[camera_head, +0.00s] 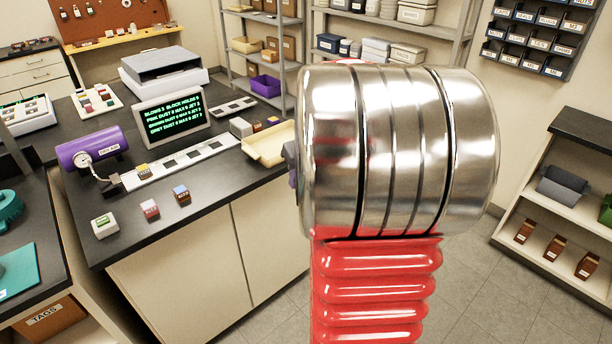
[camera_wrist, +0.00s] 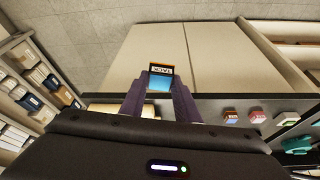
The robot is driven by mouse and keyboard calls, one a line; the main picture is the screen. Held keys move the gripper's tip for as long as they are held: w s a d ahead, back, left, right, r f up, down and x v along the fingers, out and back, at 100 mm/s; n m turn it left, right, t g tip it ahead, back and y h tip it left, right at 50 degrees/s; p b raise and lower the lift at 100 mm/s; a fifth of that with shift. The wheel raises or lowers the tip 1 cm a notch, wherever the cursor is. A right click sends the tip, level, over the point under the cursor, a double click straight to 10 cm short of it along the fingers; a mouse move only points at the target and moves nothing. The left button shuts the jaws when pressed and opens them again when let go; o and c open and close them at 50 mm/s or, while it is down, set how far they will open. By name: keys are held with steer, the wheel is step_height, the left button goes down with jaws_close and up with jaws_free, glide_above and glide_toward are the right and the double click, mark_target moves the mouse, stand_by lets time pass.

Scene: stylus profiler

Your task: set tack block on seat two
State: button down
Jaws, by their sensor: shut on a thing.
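The tack block (camera_wrist: 160,78) shows in the wrist view with its label, an orange edge and a blue face. My gripper (camera_wrist: 160,90) has its purple fingers shut on it, and it is held in front of the bench's cabinet doors. In the head view my arm hides the block and nearly all of the gripper. A white strip with dark square seats (camera_head: 205,150) lies on the black bench. A brown block (camera_head: 144,171) stands near its left end. Seat numbers cannot be read, so I cannot tell which is seat two.
A purple cylinder (camera_head: 90,149) with a gauge is left of the strip. A screen (camera_head: 172,118) stands behind it, and a cream tray (camera_head: 268,146) lies at the bench's right end.

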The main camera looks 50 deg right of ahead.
steer(key=shift+w+a+f, duration=0.4)
steer(key=shift+w, duration=0.05)
steer(key=w+a+f+n, duration=0.1)
steer(key=w+a+f, duration=0.2)
steer(key=a, duration=0.8)
steer(key=w+a+f+n+y, duration=0.1)
steer(key=w+a+f, duration=0.3)
steer(key=a, duration=0.8)
steer(key=w+a+f+n, duration=0.1)
steer(key=w+a+f, duration=0.2)
steer(key=w+a, duration=0.3)
steer(key=a, duration=0.5)
steer(key=shift+w+a+f+n, duration=0.25)
steer(key=shift+w+a+n, duration=0.05)
steer(key=shift+w+a, duration=0.05)
